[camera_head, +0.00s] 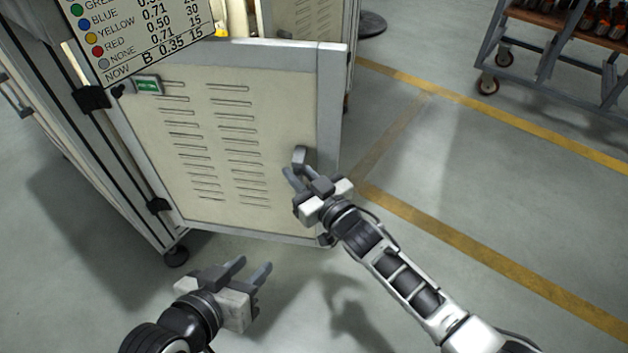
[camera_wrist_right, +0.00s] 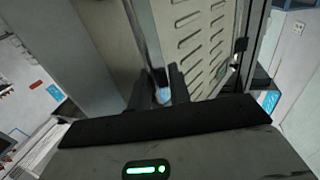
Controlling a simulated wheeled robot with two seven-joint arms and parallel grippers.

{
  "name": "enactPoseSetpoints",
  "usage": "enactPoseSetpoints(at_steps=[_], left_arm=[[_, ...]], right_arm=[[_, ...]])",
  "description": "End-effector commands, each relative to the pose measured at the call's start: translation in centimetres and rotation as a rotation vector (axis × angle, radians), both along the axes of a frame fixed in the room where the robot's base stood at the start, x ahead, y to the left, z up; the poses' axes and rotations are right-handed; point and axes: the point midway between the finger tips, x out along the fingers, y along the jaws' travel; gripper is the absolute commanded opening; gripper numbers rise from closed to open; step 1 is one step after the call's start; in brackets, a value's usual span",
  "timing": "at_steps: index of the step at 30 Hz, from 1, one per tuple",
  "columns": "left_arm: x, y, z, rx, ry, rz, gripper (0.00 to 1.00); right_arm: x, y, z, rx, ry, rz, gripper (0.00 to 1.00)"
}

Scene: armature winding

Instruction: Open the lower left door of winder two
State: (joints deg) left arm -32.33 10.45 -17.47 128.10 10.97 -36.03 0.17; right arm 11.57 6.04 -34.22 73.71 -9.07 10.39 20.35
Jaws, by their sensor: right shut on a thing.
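The lower left door (camera_head: 230,120) of the winder is a beige vented panel in a grey frame, with black hinges on its left side. It appears swung outward, as space behind its top edge shows; its exact angle is hard to tell. My right gripper (camera_head: 293,172) is shut on the grey door handle (camera_head: 300,155) near the door's right edge. In the right wrist view the fingers (camera_wrist_right: 159,88) point at the door, and the handle is mostly hidden between them. My left gripper (camera_head: 248,268) is open and empty, low in front of the door.
A sign with coloured dots (camera_head: 150,35) covers the winder's upper left. A wheeled rack (camera_head: 560,40) stands at the far right. The floor with yellow lines (camera_head: 490,255) is clear to the right.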

Motion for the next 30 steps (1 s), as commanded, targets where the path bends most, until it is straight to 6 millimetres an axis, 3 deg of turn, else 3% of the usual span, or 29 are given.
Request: enactPoseSetpoints(at_steps=[11,12,14,25,30], left_arm=[[-0.5,0.2,-0.4,0.007,0.010,-0.002,0.36],[-0.5,0.2,-0.4,0.007,0.010,-0.002,0.36],[-0.5,0.2,-0.4,0.007,0.010,-0.001,0.36],[-0.2,0.3,-0.2,0.006,0.004,0.002,0.36],[-0.2,0.2,0.3,0.007,0.013,0.003,0.36]], right_arm=[[-0.1,0.4,0.0,0.000,-0.001,0.006,0.00],[-0.1,0.4,0.0,0.000,-0.001,0.006,0.25],[-0.1,0.4,0.0,0.000,-0.001,0.006,0.40],[-0.1,0.2,0.0,0.000,0.000,0.003,0.40],[-1.3,-0.7,0.1,-0.001,0.002,0.002,0.40]])
